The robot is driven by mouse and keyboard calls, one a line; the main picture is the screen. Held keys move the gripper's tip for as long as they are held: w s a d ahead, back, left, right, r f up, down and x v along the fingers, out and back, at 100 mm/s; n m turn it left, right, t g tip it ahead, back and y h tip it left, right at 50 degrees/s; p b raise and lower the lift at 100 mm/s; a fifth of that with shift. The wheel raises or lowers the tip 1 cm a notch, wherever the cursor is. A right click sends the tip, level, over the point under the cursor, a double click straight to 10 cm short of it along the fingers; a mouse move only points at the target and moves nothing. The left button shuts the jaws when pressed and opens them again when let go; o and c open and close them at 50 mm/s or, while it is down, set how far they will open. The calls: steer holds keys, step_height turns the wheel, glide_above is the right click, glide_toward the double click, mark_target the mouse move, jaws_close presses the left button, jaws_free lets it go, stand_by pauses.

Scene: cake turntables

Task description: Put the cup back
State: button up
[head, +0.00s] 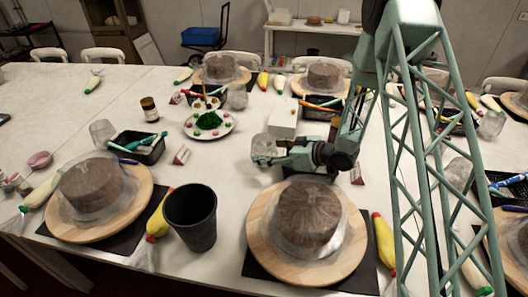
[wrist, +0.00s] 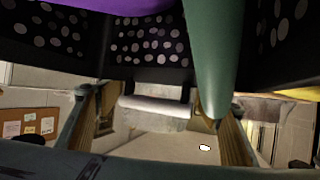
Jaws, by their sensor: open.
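A clear see-through cup (head: 263,143) stands on the white table in the middle of the head view. My gripper (head: 259,157) is low over the table, lying nearly level and pointing left, right at this cup. It is open. The fingers overlap the cup's lower part, and I cannot tell whether they touch it. In the wrist view my gripper (wrist: 154,112) shows two fingers spread apart, and I cannot make out the cup clearly between them. Other clear cups stand at the left (head: 103,132) and farther back (head: 237,96). A large black cup (head: 191,216) stands at the front.
Cakes stand on wooden turntables at the front left (head: 140,214), front middle (head: 345,262) and back. A black basket (head: 148,153) of pens is left of my gripper. A white box (head: 284,118) is just behind it. A plate (head: 226,130) and folded cards (head: 181,155) are close by.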

steer(key=p+v, duration=0.1)
steer(key=v, duration=1)
steer(key=shift+d+p, duration=0.2)
steer(key=shift+p, duration=0.15)
steer(key=shift+s, duration=0.1)
steer(key=shift+r, duration=0.1)
stand_by(0.4)
